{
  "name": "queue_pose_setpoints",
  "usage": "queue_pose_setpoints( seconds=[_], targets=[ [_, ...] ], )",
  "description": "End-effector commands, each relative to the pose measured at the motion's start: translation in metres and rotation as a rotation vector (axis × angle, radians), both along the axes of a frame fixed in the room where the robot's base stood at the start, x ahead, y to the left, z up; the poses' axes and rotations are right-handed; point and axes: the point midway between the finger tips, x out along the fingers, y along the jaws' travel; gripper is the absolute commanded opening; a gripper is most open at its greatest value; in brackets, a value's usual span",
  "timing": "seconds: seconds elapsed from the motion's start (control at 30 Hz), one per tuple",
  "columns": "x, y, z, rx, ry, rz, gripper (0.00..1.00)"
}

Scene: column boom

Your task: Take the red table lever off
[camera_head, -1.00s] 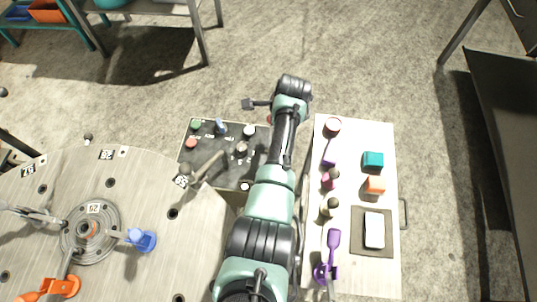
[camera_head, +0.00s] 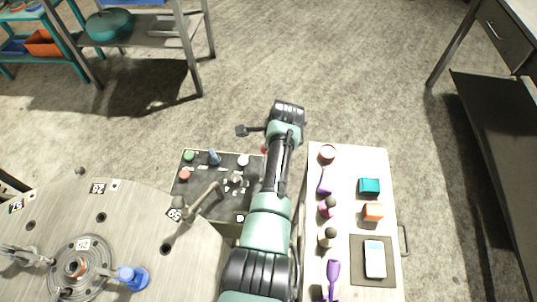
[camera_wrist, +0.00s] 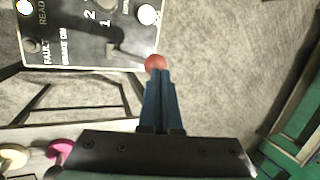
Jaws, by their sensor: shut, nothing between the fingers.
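The red lever shows as a round red knob (camera_wrist: 155,62) at the right edge of the black control panel (camera_wrist: 80,52) in the wrist view. In the head view, only a sliver of the red knob (camera_head: 264,149) shows beside my arm, and my gripper is hidden there.
The panel also carries a green button (camera_head: 189,155), a red button (camera_head: 184,174), a blue-topped lever (camera_head: 214,157) and a white knob (camera_head: 243,160). The round metal table (camera_head: 140,215) lies left. A pale worktop (camera_head: 345,165) with several small objects stands close right.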

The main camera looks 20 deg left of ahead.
Motion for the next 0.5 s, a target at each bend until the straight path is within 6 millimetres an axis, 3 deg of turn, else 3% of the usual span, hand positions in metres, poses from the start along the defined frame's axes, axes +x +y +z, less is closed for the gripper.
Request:
queue_pose_setpoints(
  seconds=[0.5],
  targets=[
    [-0.023, -0.022, 0.074, 0.000, -0.002, -0.002, 0.00]
  ],
)
